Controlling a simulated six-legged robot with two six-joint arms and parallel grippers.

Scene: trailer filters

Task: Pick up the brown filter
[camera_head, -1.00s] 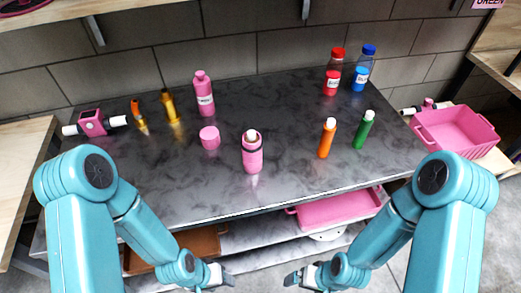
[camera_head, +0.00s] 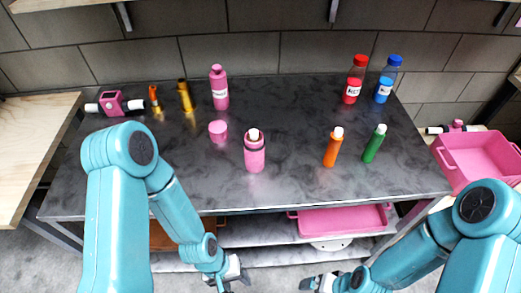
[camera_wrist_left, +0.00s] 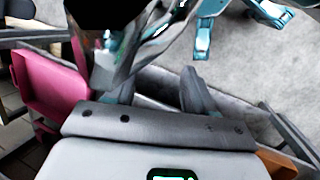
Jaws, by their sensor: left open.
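No object plainly labelled as a brown filter shows. The closest in colour are a golden-brown upright bottle shape (camera_head: 186,97) and a smaller orange-brown one (camera_head: 155,97) at the back left of the dark counter (camera_head: 300,110). An orange cylinder with a white top (camera_head: 333,148) stands right of centre. I cannot tell which is the filter. My left gripper (camera_head: 238,277) is open and empty, low in front of the counter and apart from all of these. Its grey fingers also show in the left wrist view (camera_wrist_left: 160,92). My right gripper (camera_head: 312,284) is low at the bottom; its jaws are unclear.
Pink bottles (camera_head: 219,90) (camera_head: 254,155), a pink cup (camera_head: 218,131), a green cylinder (camera_head: 374,145), and red (camera_head: 355,80) and blue (camera_head: 386,82) bottles stand on the counter. A pink tray (camera_head: 345,221) and brown tray (camera_head: 165,238) are below. A pink bin (camera_head: 475,158) is right.

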